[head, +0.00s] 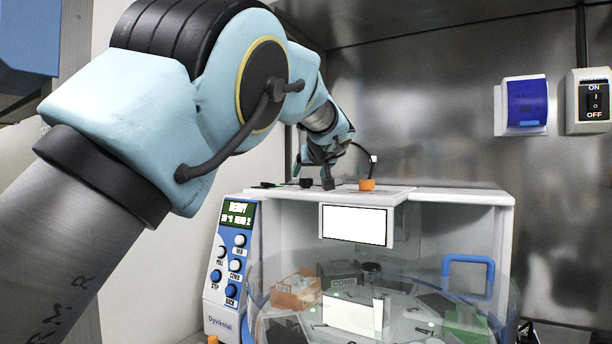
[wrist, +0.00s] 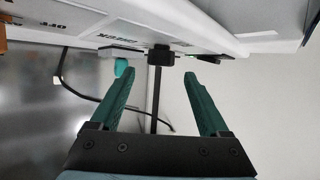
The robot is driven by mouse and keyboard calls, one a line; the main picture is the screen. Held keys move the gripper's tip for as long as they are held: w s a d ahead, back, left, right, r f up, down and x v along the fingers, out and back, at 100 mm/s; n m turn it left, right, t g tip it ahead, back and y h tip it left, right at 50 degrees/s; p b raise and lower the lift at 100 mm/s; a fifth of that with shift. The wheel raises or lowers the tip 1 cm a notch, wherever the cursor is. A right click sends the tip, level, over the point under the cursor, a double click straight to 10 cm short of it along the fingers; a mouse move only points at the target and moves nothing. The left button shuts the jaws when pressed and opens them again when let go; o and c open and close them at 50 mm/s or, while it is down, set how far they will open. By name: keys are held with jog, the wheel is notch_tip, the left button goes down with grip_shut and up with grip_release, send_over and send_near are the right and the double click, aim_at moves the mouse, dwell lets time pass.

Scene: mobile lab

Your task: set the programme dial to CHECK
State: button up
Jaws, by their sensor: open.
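My gripper (wrist: 158,74) is open, with its two teal fingers apart and nothing held. A black knob (wrist: 161,55), seemingly the programme dial, shows just beyond and between the fingertips in the wrist view. It sits on a white surface with a CHECK label (wrist: 115,37) to its left. No contact with the fingers is visible. I cannot tell which mark the knob points to. In the head view my gripper (head: 318,165) hangs over the top of the white machine (head: 465,197), close to small black parts there; the arm partly hides this area.
An orange knob (head: 367,185) sits right of the gripper on the machine top. A control panel (head: 232,265) with blue knobs and a READY display is at the front left. A wall switch (head: 594,101) and blue box (head: 525,103) are on the steel wall.

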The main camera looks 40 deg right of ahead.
aim_at(306, 179)
jog(key=p+x, duration=0.2)
jog(key=x, duration=0.4)
grip_shut()
dwell(0.6)
